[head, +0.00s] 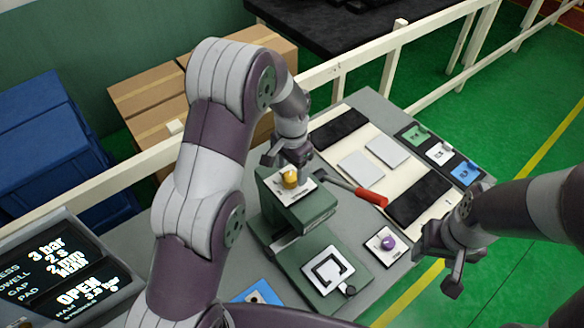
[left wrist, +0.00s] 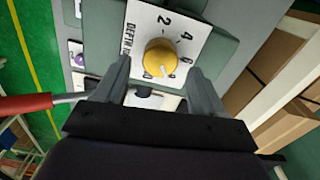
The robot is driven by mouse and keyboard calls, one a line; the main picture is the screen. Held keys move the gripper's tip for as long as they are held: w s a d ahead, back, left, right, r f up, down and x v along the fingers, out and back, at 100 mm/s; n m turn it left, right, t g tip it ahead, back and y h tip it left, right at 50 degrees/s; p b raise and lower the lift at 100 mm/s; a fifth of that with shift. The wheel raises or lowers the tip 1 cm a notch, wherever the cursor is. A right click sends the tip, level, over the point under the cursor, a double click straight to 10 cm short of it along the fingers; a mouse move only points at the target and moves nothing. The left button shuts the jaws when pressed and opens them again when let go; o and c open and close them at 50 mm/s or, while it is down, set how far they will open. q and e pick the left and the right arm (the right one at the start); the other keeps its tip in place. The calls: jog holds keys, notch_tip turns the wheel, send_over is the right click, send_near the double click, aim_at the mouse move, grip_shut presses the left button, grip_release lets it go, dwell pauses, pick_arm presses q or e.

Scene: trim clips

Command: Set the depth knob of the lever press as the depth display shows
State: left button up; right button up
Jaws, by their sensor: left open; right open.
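The lever press (head: 300,225) is green, with a yellow depth knob (head: 290,178) on a white plate on its top. In the left wrist view the yellow knob (left wrist: 160,57) sits on a dial labelled DEPTH with 2, 4 and 6 readable. Its white mark points down in that view, past the 6; any number there is hidden or unreadable. My left gripper (left wrist: 159,68) is open at the knob, fingers on either side; contact is unclear. The display (head: 68,270) at lower left reads 3 bar, 2 mm and OPEN; no depth line is legible. My right gripper (head: 450,262) is open and empty at right.
A red-handled lever (head: 370,197) sticks out right of the press. A purple knob (head: 387,242) on a white plate stands in front of it. Dark and pale pads lie behind on a cream board (head: 355,185). Cartons (head: 150,95) and blue bins (head: 50,150) stand beyond the rail.

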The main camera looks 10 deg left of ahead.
aim_at(290, 180)
pick_arm(q)
jog(key=shift+w+f, duration=0.15)
jog(key=shift+f, duration=0.45)
jog(key=shift+f+p, duration=0.35)
jog(key=shift+s+a+f, duration=0.15)
jog(key=shift+s+f, duration=0.05)
jog(key=shift+s, duration=0.45)
jog(key=shift+w, duration=0.1)
pick_arm(e)
jog(key=shift+s+a+r, duration=0.15)
jog(key=shift+s+r, duration=0.35)
jog(key=shift+r, duration=0.25)
pick_arm(q)
jog(key=shift+w+f, duration=0.1)
jog(key=shift+w, duration=0.05)
jog(key=c, duration=0.4)
jog(key=shift+w, duration=0.1)
jog(key=c, duration=0.7)
jog(key=shift+o, duration=0.2)
pick_arm(e)
jog(key=shift+w+f, duration=0.1)
jog(key=shift+w, duration=0.15)
jog(key=shift+f, duration=0.1)
